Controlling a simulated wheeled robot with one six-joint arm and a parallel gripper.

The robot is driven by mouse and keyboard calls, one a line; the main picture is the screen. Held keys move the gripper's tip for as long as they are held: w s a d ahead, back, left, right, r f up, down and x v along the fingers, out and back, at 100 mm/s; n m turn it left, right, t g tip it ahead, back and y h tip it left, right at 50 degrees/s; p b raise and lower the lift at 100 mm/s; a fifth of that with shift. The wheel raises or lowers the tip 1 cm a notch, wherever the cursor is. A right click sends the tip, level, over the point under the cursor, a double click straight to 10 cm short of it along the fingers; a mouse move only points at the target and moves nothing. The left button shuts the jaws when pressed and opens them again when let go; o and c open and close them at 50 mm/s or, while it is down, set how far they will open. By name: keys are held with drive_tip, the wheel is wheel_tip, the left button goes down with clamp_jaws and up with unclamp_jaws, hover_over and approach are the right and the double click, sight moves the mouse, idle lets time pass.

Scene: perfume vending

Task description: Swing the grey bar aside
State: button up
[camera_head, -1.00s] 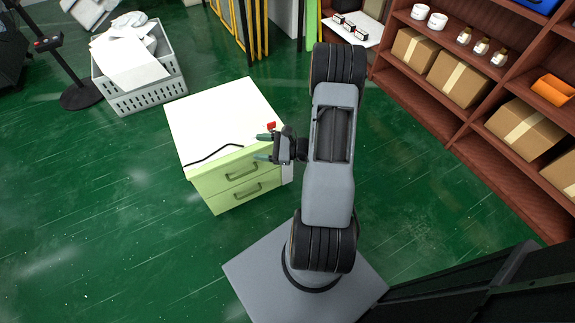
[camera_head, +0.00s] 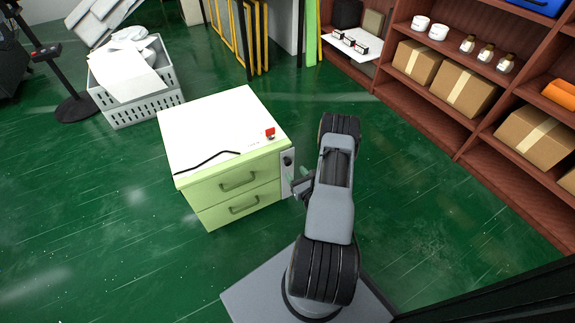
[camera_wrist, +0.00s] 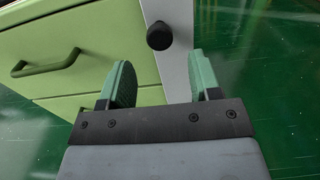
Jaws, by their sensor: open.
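The grey bar (camera_head: 286,181) stands upright along the right edge of the pale green cabinet's drawer front. In the wrist view its upper part (camera_wrist: 176,62) runs down between and behind my fingers, with a round black knob (camera_wrist: 159,36) in front of it. The knob also shows in the head view (camera_head: 287,160). My gripper (camera_wrist: 160,82) is open, with a green finger on either side of the bar in the picture and the knob just beyond the tips. Nothing is between the fingers that I can see them touch. In the head view my gripper (camera_head: 298,187) is partly hidden by my arm.
The cabinet (camera_head: 225,130) has two drawers with handles; a red button (camera_head: 270,132) and a black cable (camera_head: 212,160) are on its top. A brown shelf (camera_head: 440,110) with boxes stands right. A white basket (camera_head: 130,100) stands back left. Green floor is open around.

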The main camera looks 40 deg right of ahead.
sight(289, 164)
drive_tip(key=shift+w+d+b, duration=0.15)
drive_tip(key=shift+w+b, duration=0.1)
drive_tip(key=shift+w, duration=0.9)
drive_tip(key=shift+w+d+b, duration=0.2)
drive_tip(key=shift+w+b, duration=0.05)
drive_tip(key=shift+w, duration=0.9)
drive_tip(key=shift+w+d+b, duration=0.15)
drive_tip(key=shift+w+b, duration=0.1)
drive_tip(key=shift+w, duration=0.9)
clamp_jaws()
